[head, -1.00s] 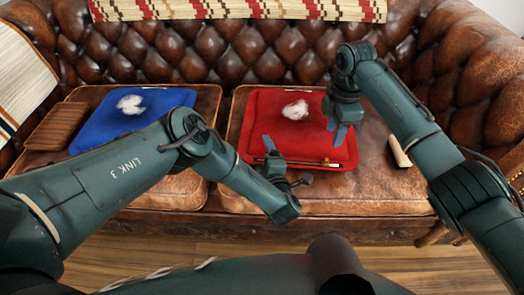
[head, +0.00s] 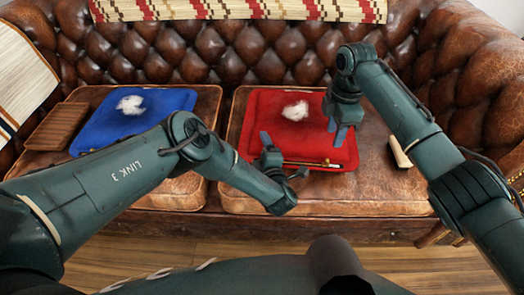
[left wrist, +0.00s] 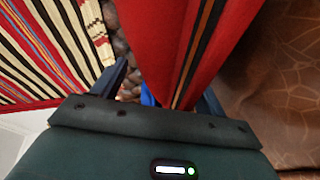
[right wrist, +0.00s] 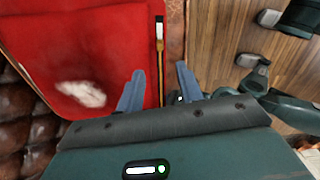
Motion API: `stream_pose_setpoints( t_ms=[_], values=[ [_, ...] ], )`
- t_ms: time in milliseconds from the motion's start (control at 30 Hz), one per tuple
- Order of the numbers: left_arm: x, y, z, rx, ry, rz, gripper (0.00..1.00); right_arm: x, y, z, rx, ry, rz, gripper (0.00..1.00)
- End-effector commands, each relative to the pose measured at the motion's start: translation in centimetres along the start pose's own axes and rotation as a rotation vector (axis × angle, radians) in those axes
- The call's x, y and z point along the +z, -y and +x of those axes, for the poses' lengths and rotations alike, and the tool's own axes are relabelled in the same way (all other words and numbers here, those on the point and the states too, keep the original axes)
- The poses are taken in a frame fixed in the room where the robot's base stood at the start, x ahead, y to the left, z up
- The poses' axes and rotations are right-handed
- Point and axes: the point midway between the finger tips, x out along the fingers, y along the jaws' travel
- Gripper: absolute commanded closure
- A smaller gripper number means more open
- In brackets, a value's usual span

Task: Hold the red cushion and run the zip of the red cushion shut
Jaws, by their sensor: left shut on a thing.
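The red cushion (head: 262,115) lies on the right seat of the brown sofa, with a tuft of white stuffing (head: 296,110) on top. Its zip (head: 312,164) runs along the near edge as a dark and gold line, and shows lengthwise in the right wrist view (right wrist: 160,60). My left gripper (head: 276,152) is shut on the cushion at the zip's left end; red cloth (left wrist: 175,35) with the striped zip tape is between its fingers in the left wrist view. My right gripper (right wrist: 160,90) is open and empty above the near edge, towards the zip's right end.
A blue cushion (head: 165,103) with white stuffing lies on the left seat beside a brown ribbed thing (head: 57,127). A pale rolled thing (head: 399,152) lies right of the red cushion. Striped throws (head: 240,8) hang over the sofa back. Wooden floor is in front.

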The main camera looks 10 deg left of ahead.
Motion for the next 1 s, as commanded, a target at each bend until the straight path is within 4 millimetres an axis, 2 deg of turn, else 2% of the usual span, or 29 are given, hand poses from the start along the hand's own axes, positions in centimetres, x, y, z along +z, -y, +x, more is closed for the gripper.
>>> stream_pose_setpoints(
  t_ms=[200, 333, 633, 833, 1000],
  values=[
    [0.0, 0.1, -0.1, -0.004, 0.001, 0.002, 0.67, 0.0, 0.0, 0.0, 0.000, 0.000, 0.000, 0.65],
    [0.0, 0.2, -0.1, -0.004, 0.001, 0.002, 0.67, -0.4, 0.0, 0.1, 0.004, -0.039, 0.019, 0.76],
    [0.0, 0.2, -0.1, -0.005, 0.002, 0.003, 0.67, -1.9, -0.2, 0.2, 0.030, -0.294, 0.171, 1.00],
    [0.0, 0.2, -0.1, -0.005, 0.002, 0.004, 0.67, -2.4, -0.4, 1.3, 0.032, -0.340, 0.204, 1.00],
    [0.0, 0.2, -0.1, -0.005, 0.002, 0.004, 0.67, -3.4, -0.5, 4.2, 0.029, -0.338, 0.204, 1.00]
  ],
)
